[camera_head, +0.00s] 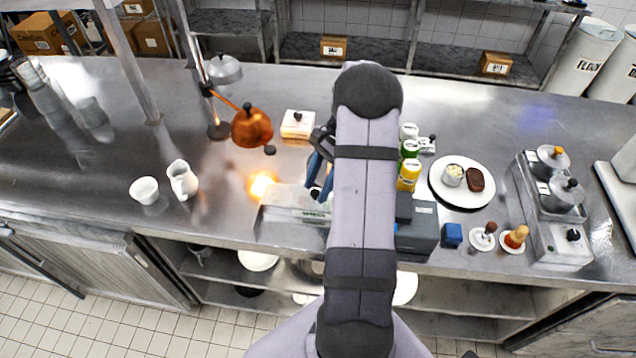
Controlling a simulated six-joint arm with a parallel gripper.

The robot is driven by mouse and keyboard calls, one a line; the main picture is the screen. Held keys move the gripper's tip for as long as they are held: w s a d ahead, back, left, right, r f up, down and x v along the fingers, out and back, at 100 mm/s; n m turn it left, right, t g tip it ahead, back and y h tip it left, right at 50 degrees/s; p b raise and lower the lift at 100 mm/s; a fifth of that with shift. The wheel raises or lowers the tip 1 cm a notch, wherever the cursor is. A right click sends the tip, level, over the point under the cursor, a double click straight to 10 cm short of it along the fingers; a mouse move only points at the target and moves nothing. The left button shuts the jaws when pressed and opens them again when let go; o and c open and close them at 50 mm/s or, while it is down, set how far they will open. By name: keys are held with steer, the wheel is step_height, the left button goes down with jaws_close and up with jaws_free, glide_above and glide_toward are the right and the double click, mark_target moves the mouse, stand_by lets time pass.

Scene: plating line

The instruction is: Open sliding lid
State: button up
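A low stainless steel box (285,216) stands near the counter's front edge, just left of my arm. Its flat top looks like the lid, but the arm covers its right part, so I cannot tell how far the lid is open. My gripper (319,180) shows only in part at the arm's left edge, with blue fingers pointing down by the box's back right corner. Whether it touches the lid, and whether its fingers are apart, is not clear.
A white box with a black knob (298,124) and a copper heat lamp (251,127) are behind. Right of my arm are a dark grey box (418,232), bottles (409,172), a plate (440,190) and lidded pots (562,193).

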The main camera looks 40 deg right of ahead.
steer(key=shift+c, duration=0.7)
jaws_close()
steer(key=shift+s+a, duration=2.55)
steer(key=shift+o, duration=0.7)
jaws_free()
steer(key=b+v, duration=0.2)
steer(key=v, duration=0.5)
steer(key=shift+r, duration=0.2)
